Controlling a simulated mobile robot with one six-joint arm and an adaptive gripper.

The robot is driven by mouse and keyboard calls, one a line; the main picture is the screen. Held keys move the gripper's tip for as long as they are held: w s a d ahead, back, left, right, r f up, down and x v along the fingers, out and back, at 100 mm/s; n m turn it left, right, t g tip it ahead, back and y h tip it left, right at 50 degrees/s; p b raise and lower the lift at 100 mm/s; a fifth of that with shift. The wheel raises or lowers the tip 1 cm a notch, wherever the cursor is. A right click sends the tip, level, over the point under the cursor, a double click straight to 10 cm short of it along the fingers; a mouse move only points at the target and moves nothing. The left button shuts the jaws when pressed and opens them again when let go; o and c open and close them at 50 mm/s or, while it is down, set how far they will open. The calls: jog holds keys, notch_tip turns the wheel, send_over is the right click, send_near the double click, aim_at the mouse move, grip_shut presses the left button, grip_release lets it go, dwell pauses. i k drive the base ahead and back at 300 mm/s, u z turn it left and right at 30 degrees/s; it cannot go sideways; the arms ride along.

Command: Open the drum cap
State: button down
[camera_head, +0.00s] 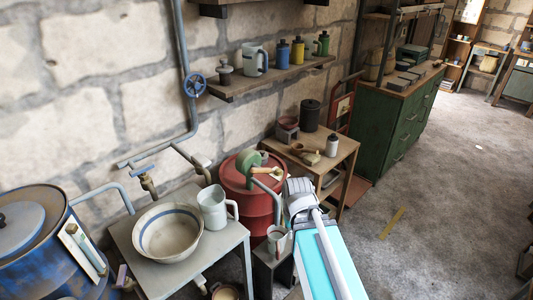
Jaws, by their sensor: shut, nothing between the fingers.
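A red drum (234,201) stands against the stone wall in the middle of the view. A green round fitting (249,161) with a light wooden handle (266,171) sits on or over its top. I cannot make out a separate cap there. A blue drum (40,262) at the far left has a round grey-blue lid (20,226) lying on its top. My gripper (299,187), at the end of my white and teal arm, is just right of the red drum's top. It is shut and empty; its fingertips are hard to make out, and contact with the drum cannot be told.
A metal table (190,272) with a bowl (168,231) and a white jug (214,207) stands left of the red drum. A wooden table (341,157) with a white bottle (332,145) stands right of it. A blue-wheeled pipe runs up the wall. The right floor is mostly open.

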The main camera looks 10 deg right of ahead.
aim_at(265, 155)
jog(key=i, duration=0.85)
